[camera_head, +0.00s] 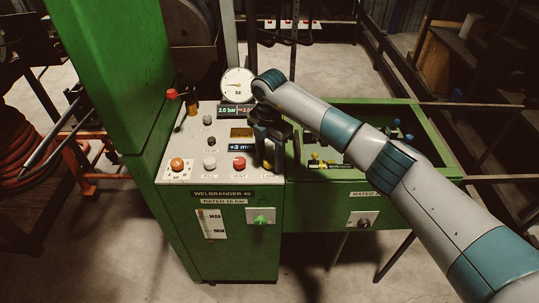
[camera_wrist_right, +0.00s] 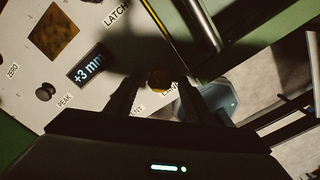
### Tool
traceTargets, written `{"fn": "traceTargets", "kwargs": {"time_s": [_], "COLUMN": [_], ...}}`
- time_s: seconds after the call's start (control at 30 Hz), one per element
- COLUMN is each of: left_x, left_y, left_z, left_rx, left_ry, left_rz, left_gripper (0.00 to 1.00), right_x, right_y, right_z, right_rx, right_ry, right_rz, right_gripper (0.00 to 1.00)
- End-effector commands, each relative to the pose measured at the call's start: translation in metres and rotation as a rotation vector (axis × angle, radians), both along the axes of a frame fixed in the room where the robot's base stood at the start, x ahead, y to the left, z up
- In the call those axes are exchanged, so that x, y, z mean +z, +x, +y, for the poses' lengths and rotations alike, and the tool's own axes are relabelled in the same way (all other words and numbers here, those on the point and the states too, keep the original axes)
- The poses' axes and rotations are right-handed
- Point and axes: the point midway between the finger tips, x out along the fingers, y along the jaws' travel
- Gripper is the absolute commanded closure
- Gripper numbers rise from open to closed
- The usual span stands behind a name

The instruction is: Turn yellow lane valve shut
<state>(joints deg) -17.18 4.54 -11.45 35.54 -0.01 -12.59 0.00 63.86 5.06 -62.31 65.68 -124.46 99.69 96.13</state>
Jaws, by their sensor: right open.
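No valve clearly marked as the yellow lane shows. A round brass-yellow knob (camera_wrist_right: 157,78) on the sloped panel (camera_head: 201,145) lies between the fingertips of my right gripper (camera_wrist_right: 160,92) in the right wrist view. I cannot tell whether the fingers touch it. My left gripper is not in view.
An orange button (camera_head: 177,164), a white button (camera_head: 209,163) and a red button (camera_head: 239,163) stand left of my gripper. A round gauge (camera_head: 237,86) stands behind. A green tray (camera_head: 437,160) with small yellow and blue parts is at right.

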Motion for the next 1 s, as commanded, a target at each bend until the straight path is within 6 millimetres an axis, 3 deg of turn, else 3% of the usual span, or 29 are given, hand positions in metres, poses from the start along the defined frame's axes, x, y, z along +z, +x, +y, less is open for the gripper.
{"fn": "traceTargets", "kwargs": {"time_s": [0.17,0.33,0.37,0.67,1.0], "left_x": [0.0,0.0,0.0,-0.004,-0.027], "left_y": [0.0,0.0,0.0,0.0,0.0], "left_z": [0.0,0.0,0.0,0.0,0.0], "left_rx": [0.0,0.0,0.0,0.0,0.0], "left_ry": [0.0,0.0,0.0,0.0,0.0], "left_rz": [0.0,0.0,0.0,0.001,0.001], "left_gripper": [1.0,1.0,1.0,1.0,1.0], "right_x": [0.0,0.0,0.0,-0.001,-0.003], "right_y": [0.0,0.0,0.0,0.0,0.001], "right_z": [0.0,0.0,0.0,0.0,0.0], "right_rx": [0.0,0.0,0.0,0.016,0.156], "right_ry": [0.0,0.0,0.0,0.001,0.0], "right_rz": [0.0,0.0,0.0,-0.001,-0.003], "right_gripper": [0.52,0.9,0.93,0.93,0.93]}}
